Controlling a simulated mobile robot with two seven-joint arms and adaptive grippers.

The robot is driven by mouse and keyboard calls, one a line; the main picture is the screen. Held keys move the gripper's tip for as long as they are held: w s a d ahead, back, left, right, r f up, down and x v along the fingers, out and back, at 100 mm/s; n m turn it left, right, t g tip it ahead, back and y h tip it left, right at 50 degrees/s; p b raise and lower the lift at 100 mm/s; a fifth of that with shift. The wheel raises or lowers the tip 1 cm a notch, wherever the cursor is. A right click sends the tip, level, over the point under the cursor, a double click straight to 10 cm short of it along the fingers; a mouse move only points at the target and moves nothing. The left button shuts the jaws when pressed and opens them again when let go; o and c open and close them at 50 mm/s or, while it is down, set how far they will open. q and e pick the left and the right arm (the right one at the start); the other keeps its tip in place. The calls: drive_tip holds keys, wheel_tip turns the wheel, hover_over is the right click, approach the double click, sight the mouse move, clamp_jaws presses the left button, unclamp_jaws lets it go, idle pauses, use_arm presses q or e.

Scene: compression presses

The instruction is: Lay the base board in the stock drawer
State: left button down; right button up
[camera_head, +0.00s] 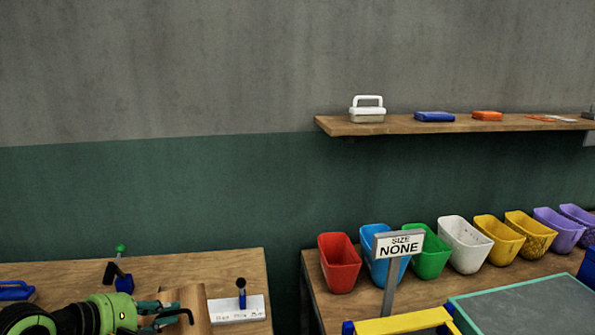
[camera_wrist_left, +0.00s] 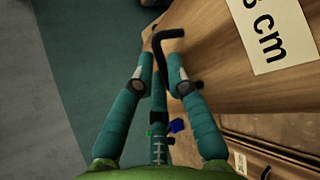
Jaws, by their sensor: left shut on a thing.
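My left gripper (camera_head: 178,312) is low at the left in the head view, over the left wooden table. In the left wrist view its teal fingers (camera_wrist_left: 160,78) are shut on a black bent bar (camera_wrist_left: 168,34). What the bar belongs to is unclear. A plain brown wooden piece (camera_head: 196,304) lies right by the gripper in the head view; I cannot tell whether it is the base board. A wooden front with a small label and a dark handle (camera_wrist_left: 265,172) shows at the lower right of the wrist view, possibly a drawer. My right gripper is not in view.
A white card with a blue-and-black upright tool (camera_head: 241,293) sits beside the brown piece. A wall shelf (camera_head: 390,127) hangs above. A gap separates the tables.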

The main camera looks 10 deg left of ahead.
use_arm(q)
drive_tip(key=s+d+f+m+g+h, duration=0.3)
drive_tip(key=s+d+f+m+h, duration=0.1)
drive_tip(key=s+d, duration=0.5)
drive_tip(key=shift+s+d+f+m+g+b, duration=0.3)
drive_tip(key=shift+s+d+f+m+b, duration=0.1)
drive_tip(key=shift+d+m, duration=0.35)
drive_tip(key=shift+w+r, duration=0.25)
drive_tip(key=shift+s+d+f, duration=0.1)
drive_tip(key=shift+f, duration=0.05)
